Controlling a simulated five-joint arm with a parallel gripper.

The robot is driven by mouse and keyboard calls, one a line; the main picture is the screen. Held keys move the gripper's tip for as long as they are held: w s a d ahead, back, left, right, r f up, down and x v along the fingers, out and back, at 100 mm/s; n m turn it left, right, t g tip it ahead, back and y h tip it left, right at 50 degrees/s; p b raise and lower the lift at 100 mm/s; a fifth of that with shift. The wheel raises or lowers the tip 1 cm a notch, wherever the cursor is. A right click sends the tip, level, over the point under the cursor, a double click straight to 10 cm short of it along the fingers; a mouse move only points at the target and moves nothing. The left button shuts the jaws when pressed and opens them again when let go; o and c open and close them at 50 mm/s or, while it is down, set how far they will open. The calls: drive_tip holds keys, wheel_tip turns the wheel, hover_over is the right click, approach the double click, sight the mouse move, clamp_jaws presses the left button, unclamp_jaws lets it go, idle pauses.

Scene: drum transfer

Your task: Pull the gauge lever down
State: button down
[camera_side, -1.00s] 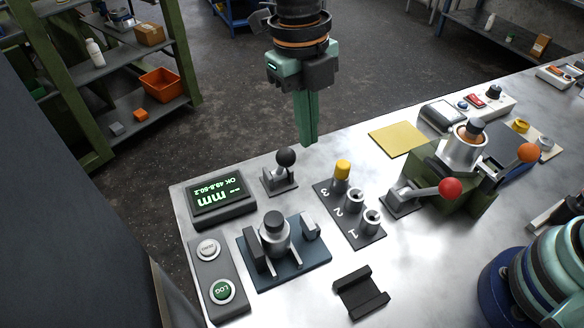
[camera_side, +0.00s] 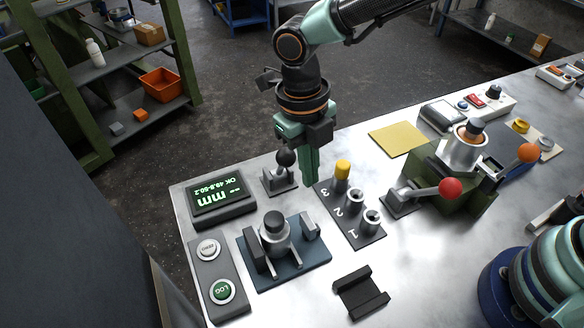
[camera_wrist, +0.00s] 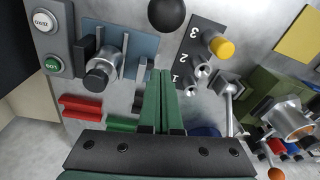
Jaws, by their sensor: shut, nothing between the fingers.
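The gauge lever, with a black ball knob (camera_side: 286,158) on a small grey base, stands upright near the table's back edge, beside the display. The knob also shows at the top edge of the wrist view (camera_wrist: 166,14), where it is beyond my fingertips with a gap. My gripper (camera_side: 311,182) is shut and empty, pointing down just right of the lever. It also shows in the wrist view (camera_wrist: 160,74). I cannot tell from the side view whether it touches the lever. The display (camera_side: 216,198) shows green "mm" and "OK" text.
A blue gauge fixture (camera_side: 298,268) holding a metal part (camera_side: 274,228) stands in front of the lever. A numbered plate (camera_side: 362,233) with posts, one yellow-capped, is to the right. A red-knobbed lever (camera_side: 450,188) stands farther right. A black cradle (camera_side: 361,292) sits at front.

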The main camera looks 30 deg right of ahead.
drive_tip(key=shift+w+a+f, duration=0.15)
drive_tip(key=shift+w+f, duration=0.05)
drive_tip(key=shift+w, duration=0.75)
drive_tip(key=shift+w+a+f, duration=0.15)
drive_tip(key=shift+w, duration=0.75)
